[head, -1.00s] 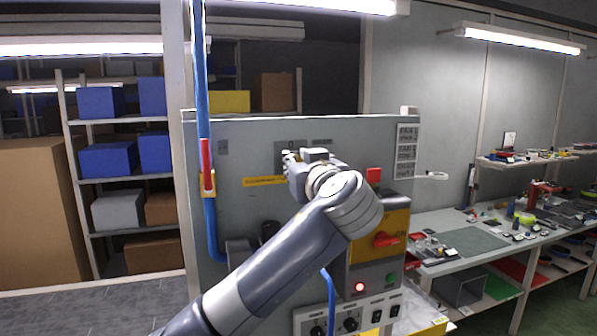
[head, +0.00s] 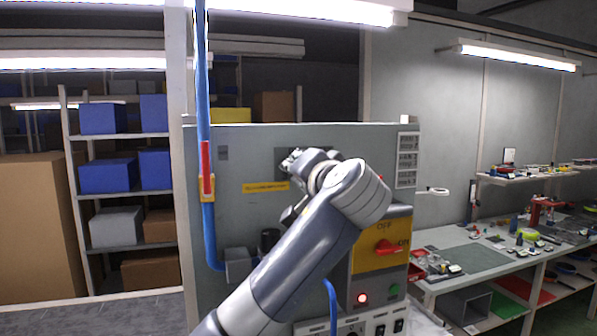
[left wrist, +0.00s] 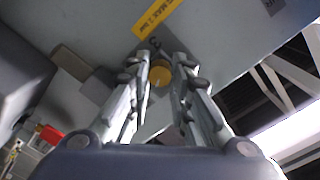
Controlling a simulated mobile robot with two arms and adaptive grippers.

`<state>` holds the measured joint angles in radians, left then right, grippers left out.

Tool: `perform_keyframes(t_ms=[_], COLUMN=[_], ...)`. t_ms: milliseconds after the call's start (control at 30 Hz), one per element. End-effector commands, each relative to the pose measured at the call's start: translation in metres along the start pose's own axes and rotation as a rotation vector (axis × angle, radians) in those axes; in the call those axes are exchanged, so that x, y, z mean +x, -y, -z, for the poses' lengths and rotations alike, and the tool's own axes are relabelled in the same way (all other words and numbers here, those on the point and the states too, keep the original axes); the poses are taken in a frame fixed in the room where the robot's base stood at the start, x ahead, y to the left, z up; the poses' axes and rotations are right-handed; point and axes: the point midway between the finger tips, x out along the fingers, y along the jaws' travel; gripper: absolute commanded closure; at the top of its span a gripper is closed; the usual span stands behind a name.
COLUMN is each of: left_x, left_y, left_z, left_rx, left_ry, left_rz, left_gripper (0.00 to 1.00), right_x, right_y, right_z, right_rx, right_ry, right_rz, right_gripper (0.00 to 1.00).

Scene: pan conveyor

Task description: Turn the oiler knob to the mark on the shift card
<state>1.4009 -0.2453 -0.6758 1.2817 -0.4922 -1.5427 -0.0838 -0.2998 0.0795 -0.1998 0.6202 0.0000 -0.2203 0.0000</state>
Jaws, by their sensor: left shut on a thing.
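The left wrist view shows a round yellow-orange knob (left wrist: 160,74) between the fingertips of my left gripper (left wrist: 161,66). The gripper is shut on it. A dark numeral, apparently a 3, is just above the knob. In the head view my left gripper (head: 291,160) is at the grey machine panel (head: 235,160), and the wrist hides the knob. A white card (head: 407,160) with rows of dark print is on the panel's right edge; its print is too small to read, and I cannot tell whether it is the shift card. My right gripper is not in view.
A yellow label strip (head: 265,187) is left of the gripper. A blue hose (head: 204,110) runs down the panel's left side. Below right are a yellow switch box with a red handle (head: 388,247) and a lit red lamp (head: 362,298). A cluttered workbench (head: 470,258) stands right.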

Motion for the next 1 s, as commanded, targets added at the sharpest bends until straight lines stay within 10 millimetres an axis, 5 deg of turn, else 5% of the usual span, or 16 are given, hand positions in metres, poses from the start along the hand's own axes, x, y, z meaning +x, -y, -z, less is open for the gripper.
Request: perform_keyframes(t_ms=[1000], left_x=[-0.0001], left_y=[-0.0016], left_z=[0.0016], left_rx=[0.967], left_ry=[0.045], left_rz=[0.006], left_gripper=[1.0], right_x=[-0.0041], right_y=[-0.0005], right_z=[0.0], right_rx=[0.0], right_ry=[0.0], right_rz=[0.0], right_gripper=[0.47])
